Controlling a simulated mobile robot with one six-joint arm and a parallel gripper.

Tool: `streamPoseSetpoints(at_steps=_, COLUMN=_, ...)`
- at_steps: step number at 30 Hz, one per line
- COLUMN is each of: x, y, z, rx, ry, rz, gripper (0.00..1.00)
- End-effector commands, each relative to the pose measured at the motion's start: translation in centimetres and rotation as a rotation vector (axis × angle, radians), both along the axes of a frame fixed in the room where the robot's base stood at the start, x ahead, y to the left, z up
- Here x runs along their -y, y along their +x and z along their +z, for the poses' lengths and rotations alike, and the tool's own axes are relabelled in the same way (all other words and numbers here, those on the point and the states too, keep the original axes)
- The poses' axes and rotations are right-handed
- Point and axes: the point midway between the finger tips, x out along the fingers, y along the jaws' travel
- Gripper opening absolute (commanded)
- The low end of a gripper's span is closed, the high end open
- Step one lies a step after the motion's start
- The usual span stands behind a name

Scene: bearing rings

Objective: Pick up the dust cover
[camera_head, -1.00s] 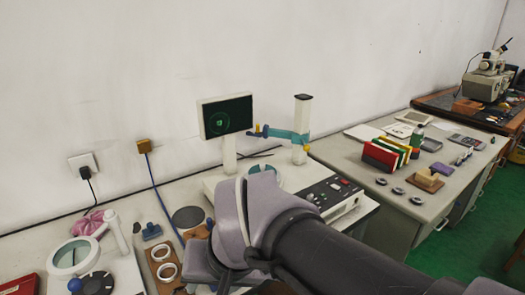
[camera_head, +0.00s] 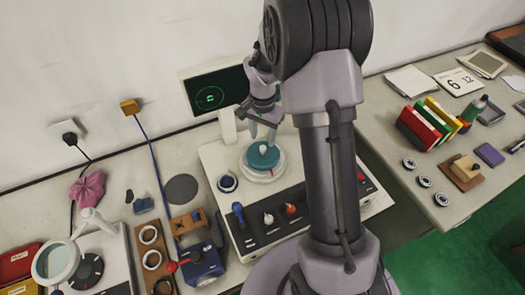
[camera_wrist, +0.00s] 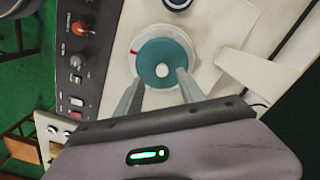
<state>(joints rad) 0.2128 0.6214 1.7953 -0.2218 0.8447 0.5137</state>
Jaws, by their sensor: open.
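The dust cover appears to be the round teal disc (camera_head: 262,158) with a white knob in its middle, lying on a white round seat of the measuring machine. It also shows in the wrist view, with the teal face (camera_wrist: 152,50) and white knob between my finger lines. My gripper (camera_head: 263,132) is open above the disc, fingers pointing down at it. In the wrist view my two fingers (camera_wrist: 160,78) stand apart on either side of the knob, and I cannot tell whether they touch the disc. Nothing is held.
The machine's body (camera_head: 215,155) carries a screen (camera_head: 214,92) behind and a dark panel with knobs (camera_head: 268,220) in front. A dark-blue ringed part (camera_head: 227,183) sits left of the disc. A magnifier (camera_head: 57,262) stands at left; bearing rings (camera_head: 424,181) lie on the right table.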

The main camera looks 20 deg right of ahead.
Motion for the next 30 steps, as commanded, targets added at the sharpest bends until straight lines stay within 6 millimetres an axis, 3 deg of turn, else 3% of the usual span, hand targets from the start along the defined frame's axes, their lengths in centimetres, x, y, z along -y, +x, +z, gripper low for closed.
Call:
streamPoseSetpoints(at_steps=1, x=0.0, y=0.0, z=-1.1, rx=-0.003, ry=0.0, rz=0.001, gripper=0.46)
streamPoseSetpoints(at_steps=8, x=0.0, y=0.1, z=-3.3, rx=0.0, ry=0.0, rz=0.001, gripper=0.46)
streamPoseSetpoints(at_steps=14, x=0.0, y=0.3, z=-7.2, rx=-0.001, ry=0.001, rz=0.002, gripper=0.46)
streamPoseSetpoints(at_steps=20, x=0.0, y=0.4, z=-7.4, rx=0.001, ry=0.001, rz=0.001, gripper=0.46)
streamPoseSetpoints(at_steps=27, x=0.0, y=0.4, z=-7.3, rx=0.001, ry=0.001, rz=0.001, gripper=0.01)
streamPoseSetpoints(at_steps=30, x=0.0, y=0.4, z=-7.3, rx=0.001, ry=0.001, rz=0.001, gripper=0.0)
